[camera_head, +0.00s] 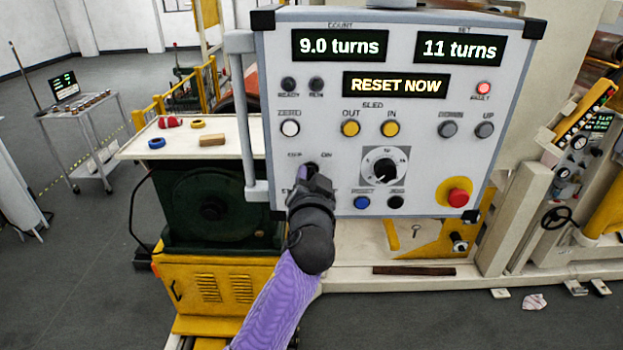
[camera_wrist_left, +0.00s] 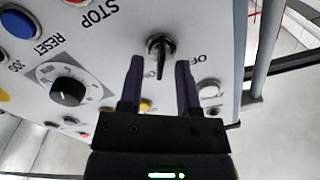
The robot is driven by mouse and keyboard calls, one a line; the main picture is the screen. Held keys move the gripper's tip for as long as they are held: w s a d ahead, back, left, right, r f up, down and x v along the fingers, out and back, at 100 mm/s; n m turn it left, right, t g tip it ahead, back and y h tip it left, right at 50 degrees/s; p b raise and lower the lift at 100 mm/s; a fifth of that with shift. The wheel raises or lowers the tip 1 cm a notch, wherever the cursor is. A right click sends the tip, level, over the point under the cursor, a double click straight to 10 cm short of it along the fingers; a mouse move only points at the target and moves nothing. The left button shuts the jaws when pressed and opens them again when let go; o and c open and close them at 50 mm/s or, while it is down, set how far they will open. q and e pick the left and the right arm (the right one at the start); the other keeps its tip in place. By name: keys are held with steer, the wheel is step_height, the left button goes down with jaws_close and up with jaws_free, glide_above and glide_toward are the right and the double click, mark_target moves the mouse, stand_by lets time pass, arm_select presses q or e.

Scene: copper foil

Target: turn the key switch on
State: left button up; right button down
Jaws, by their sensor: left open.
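The key switch (camera_head: 312,167) is on the grey control panel (camera_head: 268,100), below the white button and between the OFF and ON labels. In the head view my left gripper covers most of it. In the left wrist view the key switch (camera_wrist_left: 160,45) shows as a dark round base with a thin dark handle that points down the picture. My left gripper (camera_head: 308,177) is open at the panel face, with its purple fingers (camera_wrist_left: 159,68) on either side of the handle. Gaps show on both sides. My right gripper is not in view.
A dial (camera_head: 385,165), a blue button (camera_head: 361,203) and a red emergency stop (camera_head: 457,196) lie right of the switch. The panel displays read 9.0 turns, 11 turns and RESET NOW. A grey vertical bar (camera_head: 246,125) stands along the panel's left edge.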

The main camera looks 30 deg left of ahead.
arm_select(q)
steer(key=b+v, duration=0.2)
steer(key=v, duration=0.8)
